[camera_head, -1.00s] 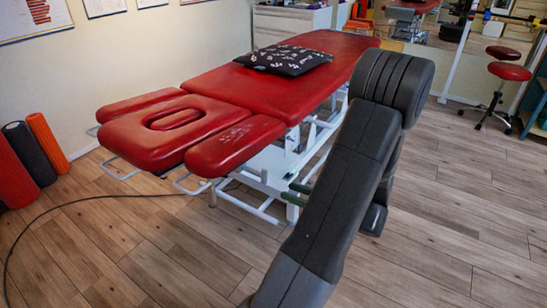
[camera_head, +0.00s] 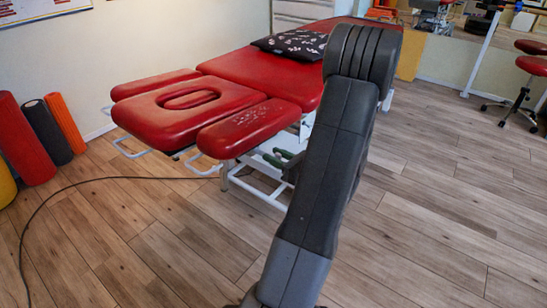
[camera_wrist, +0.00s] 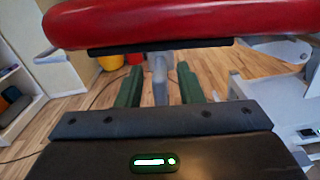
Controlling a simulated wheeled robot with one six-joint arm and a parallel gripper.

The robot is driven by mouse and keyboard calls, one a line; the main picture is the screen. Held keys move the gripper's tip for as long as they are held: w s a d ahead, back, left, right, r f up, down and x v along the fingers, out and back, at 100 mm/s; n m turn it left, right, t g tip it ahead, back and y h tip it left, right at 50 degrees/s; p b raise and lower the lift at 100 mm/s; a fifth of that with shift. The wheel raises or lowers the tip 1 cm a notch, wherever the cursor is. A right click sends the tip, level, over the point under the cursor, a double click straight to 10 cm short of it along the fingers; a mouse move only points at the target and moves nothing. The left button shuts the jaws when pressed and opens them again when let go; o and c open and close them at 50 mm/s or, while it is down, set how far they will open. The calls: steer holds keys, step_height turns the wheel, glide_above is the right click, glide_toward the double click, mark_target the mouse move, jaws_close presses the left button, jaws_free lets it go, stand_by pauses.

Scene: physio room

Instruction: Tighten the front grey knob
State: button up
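The red treatment table (camera_head: 270,80) stands ahead in the head view, its near red side pad (camera_head: 246,128) beside the face-hole pad. My gripper (camera_head: 283,158) is low by the white frame under that pad, partly hidden by my arm. In the wrist view my gripper (camera_wrist: 160,88) has two dark green fingers, wide apart, just below the red pad (camera_wrist: 190,22). A pale grey upright part (camera_wrist: 160,77) shows between the fingers. I cannot tell whether it is the front grey knob or a piece of the frame, or whether anything touches it.
A dark cable (camera_head: 75,184) lies across the wooden floor. Red, black and orange rollers (camera_head: 66,122) stand against the left wall. A patterned cushion (camera_head: 292,45) lies on the table. A red stool (camera_head: 530,70) is at far right. The floor right of my arm is clear.

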steer(key=shift+w+a, duration=0.35)
steer(key=shift+a, duration=0.1)
jaws_close()
